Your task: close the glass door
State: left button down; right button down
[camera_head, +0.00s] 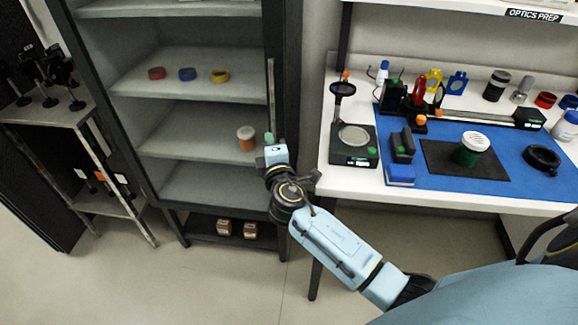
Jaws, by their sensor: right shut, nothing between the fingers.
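The cabinet (275,30) stands at centre left, with a dark frame and grey shelves. Its glass is too clear to make out, so I cannot tell how far the door stands open. A thin vertical bar (271,95), which looks like the door handle, runs along the right side of the opening. My right gripper (269,138) is shut and empty, its green-tipped fingers pointing up near the bar's lower end. I cannot tell whether they touch it. The gripper body hides part of the cabinet's lower right frame. My left gripper is not in view.
Coloured rings (188,74) and an orange-and-white jar (246,138) sit on the shelves. Small brown boxes (223,227) lie low down. A white bench (345,178) with optics stands close to the right of my arm. A metal rack (75,120) stands left; floor (120,280) is clear in front.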

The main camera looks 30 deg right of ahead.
jog(key=s+d+v, duration=0.1)
jog(key=d+v, duration=0.1)
jog(key=v, duration=0.8)
jog(key=s+f+m+g+y, duration=0.2)
jog(key=s+f+g, duration=0.25)
jog(key=f, duration=1.15)
jog(key=s+f+m+g+y, duration=0.15)
jog(key=s+f+g, duration=0.35)
jog(key=f, duration=1)
jog(key=s+f+m+g, duration=0.2)
jog(key=s+f, duration=0.4)
jog(key=s, duration=0.5)
jog(key=s+f+m+g+y, duration=0.1)
jog(key=s+f+m, duration=0.3)
jog(key=s, duration=0.7)
jog(key=s+f+m+g, duration=0.3)
jog(key=s+f, duration=0.5)
jog(key=s, duration=0.3)
jog(key=shift+s+d+f+g+y, duration=0.25)
jog(key=shift+d+f+g+y, duration=0.1)
jog(key=shift+d+f, duration=0.1)
